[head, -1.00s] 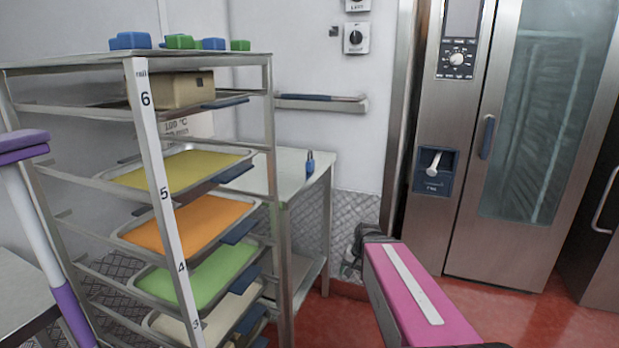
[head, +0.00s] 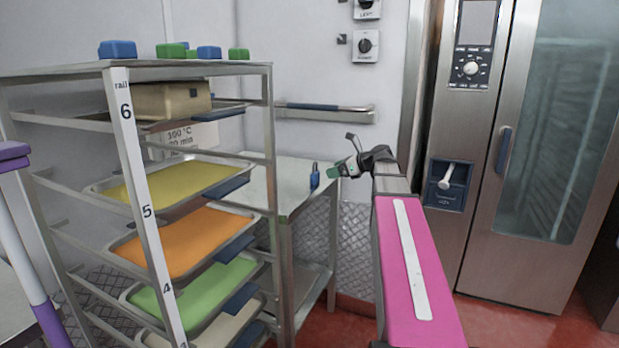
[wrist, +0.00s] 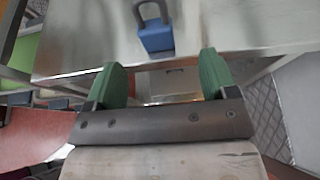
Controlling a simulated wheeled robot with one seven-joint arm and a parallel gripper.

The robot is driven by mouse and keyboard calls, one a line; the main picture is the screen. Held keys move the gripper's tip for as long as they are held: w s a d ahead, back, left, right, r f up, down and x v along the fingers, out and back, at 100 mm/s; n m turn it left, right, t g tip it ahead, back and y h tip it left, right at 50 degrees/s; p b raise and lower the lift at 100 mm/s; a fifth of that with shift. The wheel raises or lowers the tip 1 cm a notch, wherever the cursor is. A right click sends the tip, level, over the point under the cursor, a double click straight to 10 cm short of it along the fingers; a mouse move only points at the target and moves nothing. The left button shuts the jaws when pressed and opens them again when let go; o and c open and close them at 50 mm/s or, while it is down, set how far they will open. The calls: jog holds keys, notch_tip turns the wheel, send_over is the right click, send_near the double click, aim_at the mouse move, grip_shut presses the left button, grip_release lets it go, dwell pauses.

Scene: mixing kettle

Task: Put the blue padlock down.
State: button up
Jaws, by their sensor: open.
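The blue padlock (head: 315,176) stands upright on the steel table (head: 262,190), close to its right edge. It also shows in the wrist view (wrist: 156,36), at the top middle, with its grey shackle up in the frame. My gripper (head: 342,172) is just right of the padlock in the head view. In the wrist view its two green fingertips (wrist: 160,82) are spread wide with nothing between them. The padlock lies beyond the fingertips and apart from them.
A tray rack (head: 135,190) with yellow, orange and green trays stands left of the table. Blue and green blocks (head: 118,49) sit on its top. A wall rail (head: 325,113) runs behind the table. A tall steel oven (head: 500,150) stands at the right.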

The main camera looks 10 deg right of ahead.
aim_at(311, 175)
jog(key=x, duration=0.5)
jog(key=shift+a, duration=0.15)
jog(key=shift+x, duration=2.7)
jog(key=shift+s+a+r, duration=0.1)
jog(key=shift+s+a, duration=0.05)
jog(key=shift+s, duration=0.1)
jog(key=c, duration=1.1)
